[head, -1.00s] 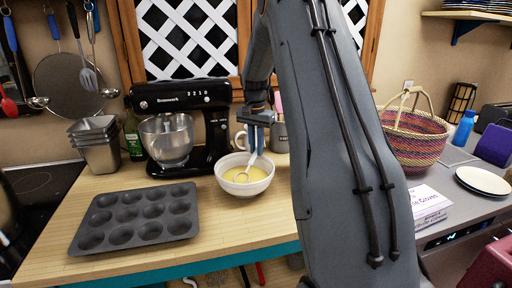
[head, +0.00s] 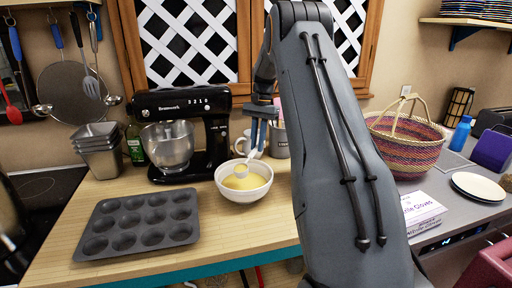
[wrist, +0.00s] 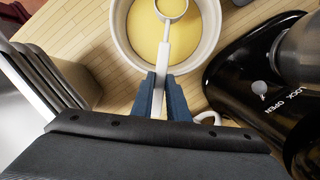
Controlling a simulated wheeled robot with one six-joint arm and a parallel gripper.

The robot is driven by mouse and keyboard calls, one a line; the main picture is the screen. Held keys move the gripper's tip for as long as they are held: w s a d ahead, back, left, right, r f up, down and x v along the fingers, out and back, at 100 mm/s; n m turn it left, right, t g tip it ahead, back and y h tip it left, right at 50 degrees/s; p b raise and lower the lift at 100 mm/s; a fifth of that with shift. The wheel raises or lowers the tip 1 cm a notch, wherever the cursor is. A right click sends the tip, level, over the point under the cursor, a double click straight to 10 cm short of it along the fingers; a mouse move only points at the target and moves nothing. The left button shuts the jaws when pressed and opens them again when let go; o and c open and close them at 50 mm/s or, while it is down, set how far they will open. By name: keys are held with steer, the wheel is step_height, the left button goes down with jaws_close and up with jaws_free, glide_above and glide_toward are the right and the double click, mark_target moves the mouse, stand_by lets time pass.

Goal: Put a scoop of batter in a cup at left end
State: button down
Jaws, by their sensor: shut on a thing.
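The white bowl (head: 245,193) of yellow batter stands on the wooden counter, right of the mixer; it also shows in the wrist view (wrist: 117,35). My gripper (head: 257,148) is above the bowl, its blue fingers shut on the pale handle of a scoop (head: 242,171). In the wrist view, my gripper (wrist: 160,98) grips the handle and the round scoop head (wrist: 172,8) shows yellow batter inside. The scoop head is over the bowl; I cannot tell how far above the batter surface. The dark muffin tin (head: 138,222) with several empty cups lies at the front left.
A black stand mixer (head: 216,130) with a steel bowl stands behind the tin. Stacked metal tins (head: 98,150) and a green bottle (head: 134,140) are left of it. A mug and canister (head: 280,143) stand behind the bowl. A woven basket (head: 402,145) is at right.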

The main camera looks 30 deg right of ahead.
steer(key=shift+g+y, duration=0.3)
steer(key=shift+y, duration=0.3)
steer(key=shift+w+d+v, duration=0.1)
steer(key=shift+d+v, duration=0.1)
steer(key=shift+v, duration=1)
steer(key=shift+w+d+v, duration=0.15)
steer(key=shift+d+v, duration=0.05)
steer(key=shift+v, duration=1)
steer(key=shift+f, duration=0.15)
